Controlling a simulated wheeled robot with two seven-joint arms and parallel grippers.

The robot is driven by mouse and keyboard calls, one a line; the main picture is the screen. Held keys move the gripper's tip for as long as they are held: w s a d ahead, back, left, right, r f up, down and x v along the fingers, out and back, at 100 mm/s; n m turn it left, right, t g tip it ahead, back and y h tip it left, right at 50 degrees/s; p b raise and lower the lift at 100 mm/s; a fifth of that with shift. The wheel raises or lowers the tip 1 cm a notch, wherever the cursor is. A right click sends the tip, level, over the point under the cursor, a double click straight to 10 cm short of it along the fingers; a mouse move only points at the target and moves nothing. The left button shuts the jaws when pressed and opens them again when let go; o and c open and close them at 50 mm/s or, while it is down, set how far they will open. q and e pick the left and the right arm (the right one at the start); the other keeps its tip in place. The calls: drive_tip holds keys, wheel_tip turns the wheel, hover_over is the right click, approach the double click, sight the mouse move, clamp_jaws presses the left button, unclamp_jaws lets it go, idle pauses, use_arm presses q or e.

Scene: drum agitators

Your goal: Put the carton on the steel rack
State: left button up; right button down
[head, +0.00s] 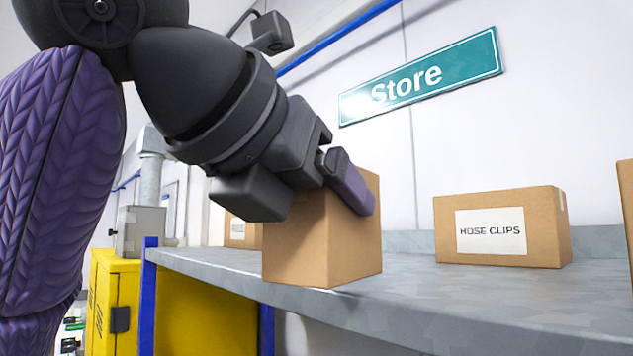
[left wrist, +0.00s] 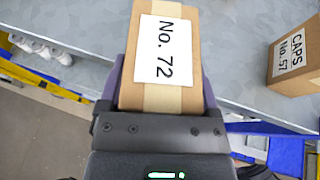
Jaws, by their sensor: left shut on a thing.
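The held carton (head: 322,240) is a brown box. In the left wrist view it shows as a carton (left wrist: 184,85) with a tape strip and a white label reading "No. 72". My left gripper (head: 348,190) is shut on it, with fingers on either side. The steel rack (head: 430,300) has a grey metal top, and its surface also shows in the left wrist view (left wrist: 90,45). The carton is over the rack's front part; whether its base touches the surface I cannot tell. My right gripper is not in view.
A "HOSE CLIPS" carton (head: 500,228) stands to the right on the rack. Another carton (head: 243,232) is partly hidden behind the held one. A "CAPS No. 57" carton (left wrist: 297,55) and white rolls (left wrist: 40,45) show in the wrist view. A yellow cabinet (head: 118,300) stands left.

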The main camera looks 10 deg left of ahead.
use_arm(q)
drive_tip(key=w+d, duration=0.1)
drive_tip(key=w, duration=0.1)
drive_tip(key=w+d+p, duration=0.1)
drive_tip(key=w+d, duration=0.1)
drive_tip(key=w, duration=0.1)
drive_tip(key=w+d+p, duration=0.1)
drive_tip(key=w+d, duration=0.1)
drive_tip(key=shift+w+d, duration=0.25)
drive_tip(key=shift+w, duration=0.05)
drive_tip(key=shift+w+d+f+p, duration=0.1)
drive_tip(key=shift+w+d+p, duration=0.3)
drive_tip(key=shift+w, duration=0.1)
drive_tip(key=shift+a+f, duration=0.1)
drive_tip(key=shift+f, duration=0.3)
drive_tip(key=o, duration=1.2)
drive_tip(key=shift+s, duration=0.1)
